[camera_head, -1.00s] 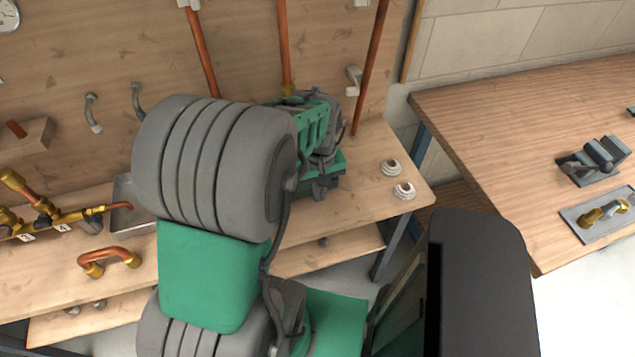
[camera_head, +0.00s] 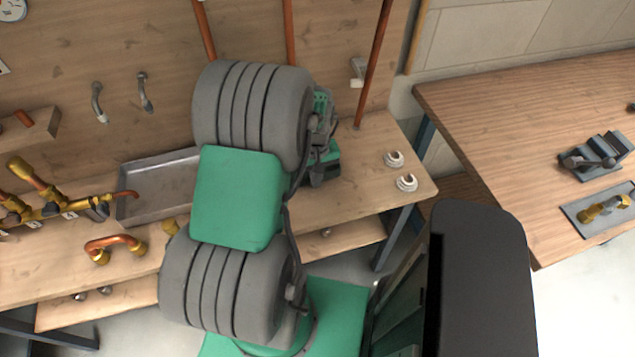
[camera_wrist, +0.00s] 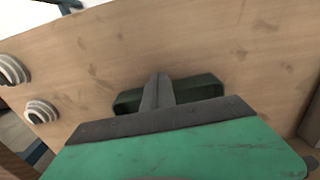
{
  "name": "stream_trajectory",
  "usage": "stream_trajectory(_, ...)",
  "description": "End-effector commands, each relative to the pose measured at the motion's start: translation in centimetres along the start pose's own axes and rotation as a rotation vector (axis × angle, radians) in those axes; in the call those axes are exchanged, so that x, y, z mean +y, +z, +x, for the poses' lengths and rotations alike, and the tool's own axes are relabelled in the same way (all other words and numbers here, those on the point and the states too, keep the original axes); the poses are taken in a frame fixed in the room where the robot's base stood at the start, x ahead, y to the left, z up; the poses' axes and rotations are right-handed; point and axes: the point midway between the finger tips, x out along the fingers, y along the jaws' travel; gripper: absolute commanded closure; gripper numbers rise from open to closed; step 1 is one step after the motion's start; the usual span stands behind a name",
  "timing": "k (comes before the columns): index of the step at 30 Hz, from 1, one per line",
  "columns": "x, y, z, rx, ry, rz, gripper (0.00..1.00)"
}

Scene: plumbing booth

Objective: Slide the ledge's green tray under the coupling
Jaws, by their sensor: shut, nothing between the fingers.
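My gripper (camera_wrist: 158,88) is shut and empty over the wooden bench in the wrist view. In the head view my arm hides most of it. A dark green bar (camera_wrist: 197,91) shows behind the fingers; I cannot tell whether it is a tray or part of my gripper. A shallow grey metal tray (camera_head: 134,210) lies on the ledge left of my arm, its right part hidden. Brass fittings (camera_head: 36,180) with a copper pipe stand at the left, the pipe's end reaching over the grey tray's left edge. I cannot tell which fitting is the coupling.
Two white ring fittings (camera_head: 406,183) sit at the ledge's right end. A bent copper pipe (camera_head: 113,243) lies near the front edge. Upright copper pipes (camera_head: 372,65) rise behind my arm. A second table (camera_head: 500,120) at the right carries a vise (camera_head: 598,158).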

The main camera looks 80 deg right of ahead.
Motion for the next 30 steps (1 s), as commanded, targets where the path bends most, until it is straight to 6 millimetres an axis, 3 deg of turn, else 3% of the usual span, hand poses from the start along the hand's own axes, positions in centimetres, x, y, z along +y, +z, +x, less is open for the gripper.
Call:
stream_trajectory(6,0.0,-4.5,0.5,0.0,0.0,-0.001,1.0)
stream_trajectory(11,-0.1,-5.9,0.1,0.001,0.0,-0.001,1.0)
stream_trajectory(22,-0.1,-5.8,-0.2,0.007,0.002,-0.002,1.0)
stream_trajectory(26,-0.4,-4.1,-0.4,0.003,0.0,-0.002,1.0)
stream_trajectory(29,-1.0,-1.7,-0.4,-0.003,-0.002,-0.004,1.0)
stream_trajectory(30,-0.8,-2.3,-1.4,0.006,0.003,-0.006,1.0)
